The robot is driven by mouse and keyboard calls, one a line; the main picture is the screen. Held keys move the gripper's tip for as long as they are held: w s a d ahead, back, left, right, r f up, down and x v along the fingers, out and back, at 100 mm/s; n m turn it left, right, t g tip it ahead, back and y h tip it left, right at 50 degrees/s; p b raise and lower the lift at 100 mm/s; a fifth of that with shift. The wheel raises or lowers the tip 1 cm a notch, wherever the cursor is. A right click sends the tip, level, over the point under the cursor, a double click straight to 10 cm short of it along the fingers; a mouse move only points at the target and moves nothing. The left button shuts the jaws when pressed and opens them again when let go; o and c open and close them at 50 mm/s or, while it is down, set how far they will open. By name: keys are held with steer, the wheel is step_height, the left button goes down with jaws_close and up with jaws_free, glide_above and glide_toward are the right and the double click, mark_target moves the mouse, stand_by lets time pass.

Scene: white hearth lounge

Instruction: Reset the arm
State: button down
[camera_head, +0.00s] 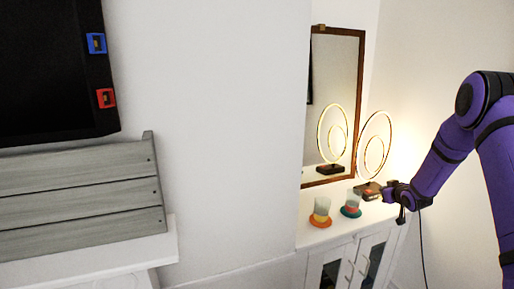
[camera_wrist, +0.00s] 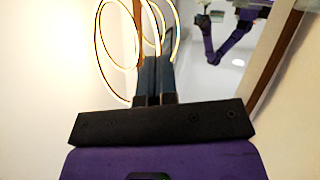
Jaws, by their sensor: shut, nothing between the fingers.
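My purple arm comes in from the right in the head view. My gripper (camera_head: 388,190) is a small dark shape at its end, beside the base of a ring lamp (camera_head: 374,145) and above the white cabinet. In the wrist view my gripper (camera_wrist: 154,66) has its two dark fingers together, with nothing between them. The lit lamp rings (camera_wrist: 103,55) show behind and around the fingertips there. I cannot tell whether the gripper touches the lamp.
Two cups on coloured bases, one orange (camera_head: 320,212) and one teal (camera_head: 351,204), stand on the white cabinet (camera_head: 318,236). A wood-framed mirror (camera_head: 335,70) is behind. A grey slatted crate (camera_head: 80,195) sits on a shelf at left, below a dark screen (camera_head: 45,70).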

steer(key=s+a+r+m+g+h, duration=0.1)
steer(key=s+a+r, duration=0.15)
steer(key=r, duration=0.55)
steer(key=s+a+r+g+h, duration=0.1)
steer(key=s+a+r, duration=0.1)
steer(key=s+r, duration=0.35)
steer(key=s+a+r+m+g, duration=0.1)
steer(key=s+a+r, duration=0.2)
steer(key=s+r, duration=0.35)
steer(key=s+a+r+g, duration=0.1)
steer(key=s+a+r, duration=0.2)
steer(key=s+r, duration=0.3)
steer(key=s+a+r+g, duration=0.1)
steer(key=s+a, duration=0.2)
steer(key=s, duration=0.8)
steer(key=s+a+r+g+y, duration=0.1)
steer(key=s+a, duration=0.2)
steer(key=s, duration=0.8)
steer(key=s+a+r+m+g, duration=0.1)
steer(key=s+a+g, duration=0.1)
steer(key=s, duration=0.9)
steer(key=shift+a+r+y, duration=0.3)
steer(key=shift+a+r, duration=0.1)
steer(key=shift+a, duration=0.3)
